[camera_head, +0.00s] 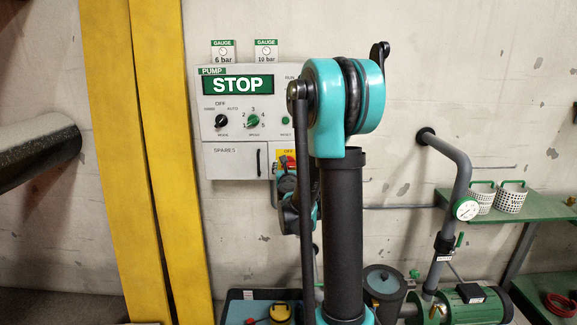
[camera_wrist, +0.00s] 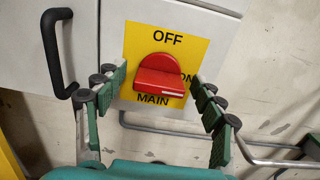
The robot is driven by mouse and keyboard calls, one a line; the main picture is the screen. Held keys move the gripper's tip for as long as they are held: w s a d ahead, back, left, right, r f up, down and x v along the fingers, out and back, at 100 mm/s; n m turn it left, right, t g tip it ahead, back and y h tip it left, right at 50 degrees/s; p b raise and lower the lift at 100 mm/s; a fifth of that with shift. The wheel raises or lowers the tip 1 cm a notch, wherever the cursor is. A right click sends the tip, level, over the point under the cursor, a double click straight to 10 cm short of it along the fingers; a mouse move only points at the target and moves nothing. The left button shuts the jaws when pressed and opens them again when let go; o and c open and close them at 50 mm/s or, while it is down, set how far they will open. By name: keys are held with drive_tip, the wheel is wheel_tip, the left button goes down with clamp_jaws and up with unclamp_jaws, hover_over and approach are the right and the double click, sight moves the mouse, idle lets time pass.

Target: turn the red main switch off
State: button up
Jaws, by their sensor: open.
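The red main switch (camera_wrist: 160,76) sits on a yellow plate (camera_wrist: 139,38) marked OFF at the top, MAIN at the bottom and ON at the right, its end letter partly hidden. Its raised grip looks tilted slightly, sloping down to the right; I cannot tell its exact setting. In the head view the switch (camera_head: 288,161) shows only partly behind my arm. My gripper (camera_wrist: 160,88) is open in the wrist view, one green finger on each side of the switch. The fingers look apart from it, with nothing held.
A white pump panel (camera_head: 240,100) with a STOP display, two knobs and a green button is above. The spares door (camera_head: 228,160) has a black handle (camera_wrist: 53,50) left of the switch. A grey pipe (camera_wrist: 210,132) runs below. Yellow posts (camera_head: 172,150) stand left.

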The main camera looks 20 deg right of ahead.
drive_tip(key=shift+w+d, duration=0.1)
drive_tip(key=shift+w, duration=0.3)
drive_tip(key=c, duration=1.2)
drive_tip(key=shift+o, duration=0.2)
